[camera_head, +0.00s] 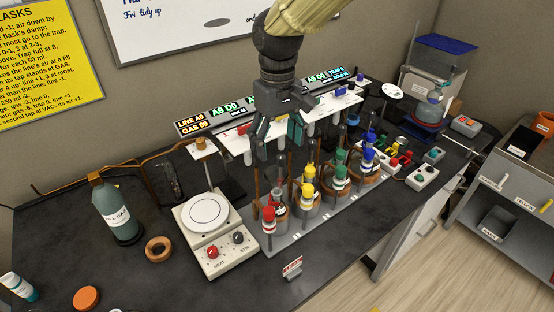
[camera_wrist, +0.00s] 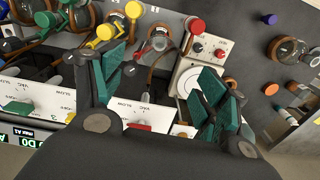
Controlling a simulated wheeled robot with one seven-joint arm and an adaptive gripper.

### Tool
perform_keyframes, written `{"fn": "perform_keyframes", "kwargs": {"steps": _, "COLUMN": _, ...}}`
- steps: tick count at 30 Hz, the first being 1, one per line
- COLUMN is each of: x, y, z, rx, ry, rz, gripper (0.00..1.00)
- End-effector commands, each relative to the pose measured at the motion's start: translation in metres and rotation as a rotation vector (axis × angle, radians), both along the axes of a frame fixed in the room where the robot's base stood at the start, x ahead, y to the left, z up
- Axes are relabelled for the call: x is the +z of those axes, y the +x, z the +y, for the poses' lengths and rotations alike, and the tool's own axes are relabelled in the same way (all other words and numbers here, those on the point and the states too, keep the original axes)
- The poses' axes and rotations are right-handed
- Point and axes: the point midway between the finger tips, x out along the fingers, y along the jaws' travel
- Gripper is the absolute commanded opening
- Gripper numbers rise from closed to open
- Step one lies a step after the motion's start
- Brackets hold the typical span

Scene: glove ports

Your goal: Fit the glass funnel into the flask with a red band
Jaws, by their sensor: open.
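My gripper (camera_head: 279,138) is open and empty, pointing down above the back of the flask rack, by the white valve panel. In the wrist view its green-padded fingers (camera_wrist: 163,78) are spread apart, with nothing between the pads. A glass flask (camera_wrist: 159,38) stands in the rack beside a red cap (camera_head: 269,213); the cap also shows in the wrist view (camera_wrist: 195,25). Round glassware (camera_wrist: 288,50) with a brown ring lies at the far right of the wrist view. I cannot tell whether it is the funnel.
Yellow (camera_head: 307,190), green (camera_head: 341,172) and blue (camera_head: 368,155) caps top the other rack stations. A hotplate (camera_head: 208,225), gas bottle (camera_head: 117,212) and cork ring (camera_head: 158,249) stand left of the rack.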

Motion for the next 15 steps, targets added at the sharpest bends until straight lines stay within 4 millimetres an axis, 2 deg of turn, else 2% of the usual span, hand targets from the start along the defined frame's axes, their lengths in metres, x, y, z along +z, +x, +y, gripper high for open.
{"fn": "perform_keyframes", "kwargs": {"steps": 6, "x": 0.026, "y": 0.001, "z": 0.0, "rx": 0.0, "ry": 0.0, "rz": -0.002, "gripper": 0.74}}
{"fn": "perform_keyframes", "kwargs": {"steps": 15, "x": 0.034, "y": 0.0, "z": 0.0, "rx": 0.0, "ry": -0.001, "rz": 0.001, "gripper": 0.74}}
